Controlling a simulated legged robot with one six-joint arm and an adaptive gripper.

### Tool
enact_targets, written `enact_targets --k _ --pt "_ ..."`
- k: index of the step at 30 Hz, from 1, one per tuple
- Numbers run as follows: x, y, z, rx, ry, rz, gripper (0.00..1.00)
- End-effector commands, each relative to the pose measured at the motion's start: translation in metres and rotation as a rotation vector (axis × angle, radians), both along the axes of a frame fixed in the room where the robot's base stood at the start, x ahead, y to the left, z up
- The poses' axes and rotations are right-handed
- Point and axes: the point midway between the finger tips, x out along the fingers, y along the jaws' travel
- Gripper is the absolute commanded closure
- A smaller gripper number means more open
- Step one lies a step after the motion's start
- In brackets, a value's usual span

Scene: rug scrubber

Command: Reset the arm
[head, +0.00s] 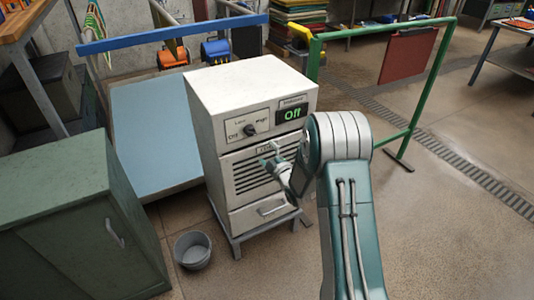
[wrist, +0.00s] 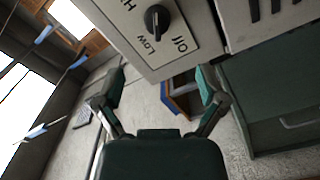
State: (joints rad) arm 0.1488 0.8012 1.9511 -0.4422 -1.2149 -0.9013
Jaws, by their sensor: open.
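My gripper (head: 276,160) is in front of the white machine (head: 218,112), beside its vent slots and below the dial (head: 249,130). The machine's green display (head: 292,114) reads "Off". In the wrist view my gripper (wrist: 160,82) is open, with its two fingers spread and nothing between them. The black dial (wrist: 157,19) shows beyond the fingertips there, apart from them, on a plate marked with settings. In the head view my own arm covers part of the machine's right side.
A dark green cabinet (head: 60,195) stands at the left, and a grey bucket (head: 192,250) is on the floor between it and the machine. A blue slanted board (head: 150,130) is behind. A green frame (head: 425,85) stands at the right. The floor at the lower right is clear.

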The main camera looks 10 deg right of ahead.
Motion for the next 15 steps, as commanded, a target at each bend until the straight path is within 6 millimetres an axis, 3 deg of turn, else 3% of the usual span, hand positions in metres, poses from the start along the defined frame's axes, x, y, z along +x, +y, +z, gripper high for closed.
enact_targets --k 8,15 --pt "0.000 0.000 0.005 0.003 0.008 -0.005 0.09" --pt "-0.010 -0.005 0.062 0.060 0.155 -0.094 0.09"
